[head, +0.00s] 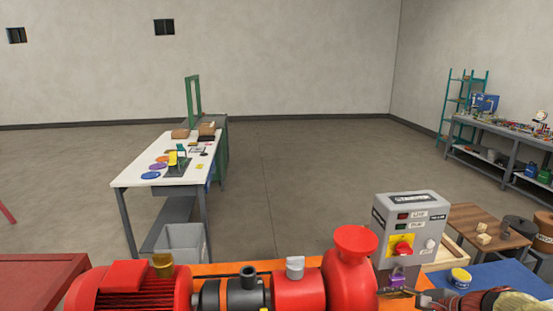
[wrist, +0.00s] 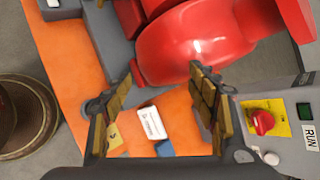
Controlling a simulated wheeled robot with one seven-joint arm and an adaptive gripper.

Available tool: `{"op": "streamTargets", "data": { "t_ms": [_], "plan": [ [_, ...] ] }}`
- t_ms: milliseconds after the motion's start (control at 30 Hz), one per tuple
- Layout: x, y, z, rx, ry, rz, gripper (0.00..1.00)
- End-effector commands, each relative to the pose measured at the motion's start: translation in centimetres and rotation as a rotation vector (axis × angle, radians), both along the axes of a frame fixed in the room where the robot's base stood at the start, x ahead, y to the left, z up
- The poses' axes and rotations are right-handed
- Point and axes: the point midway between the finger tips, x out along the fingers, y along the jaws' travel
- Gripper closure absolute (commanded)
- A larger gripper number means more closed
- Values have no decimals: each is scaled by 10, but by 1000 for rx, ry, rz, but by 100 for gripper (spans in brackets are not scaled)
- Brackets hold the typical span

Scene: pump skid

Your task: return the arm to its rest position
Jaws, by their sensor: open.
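My gripper (wrist: 162,72) is open in the wrist view, with its two tan-padded fingers apart and nothing held between them. It is over the orange skid base (wrist: 72,60), close to the red pump casing (wrist: 195,45). The grey starter box (head: 408,222) stands right of the red pump (head: 350,275) in the head view. It carries a red switch knob on a yellow plate (head: 402,248), and a purple padlock (head: 398,276) is below the knob. In the wrist view the red knob (wrist: 262,122) is right of my gripper. My gripper is hard to make out in the head view.
A white card (wrist: 152,122) lies on the orange base below the fingers. A red motor (head: 135,290) is at the front left. A white-topped workbench (head: 135,178), a grey bin (head: 182,243) and a wooden table (head: 470,220) stand beyond. The middle floor is clear.

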Motion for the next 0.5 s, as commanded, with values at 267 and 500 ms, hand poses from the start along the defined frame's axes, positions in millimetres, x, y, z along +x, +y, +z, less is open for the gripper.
{"op": "streamTargets", "data": {
  "t_ms": [267,500],
  "plan": [
    [-99,100,28,-574,-87,670,42],
    [-167,111,43,-1046,-201,1137,42]
  ]
}}
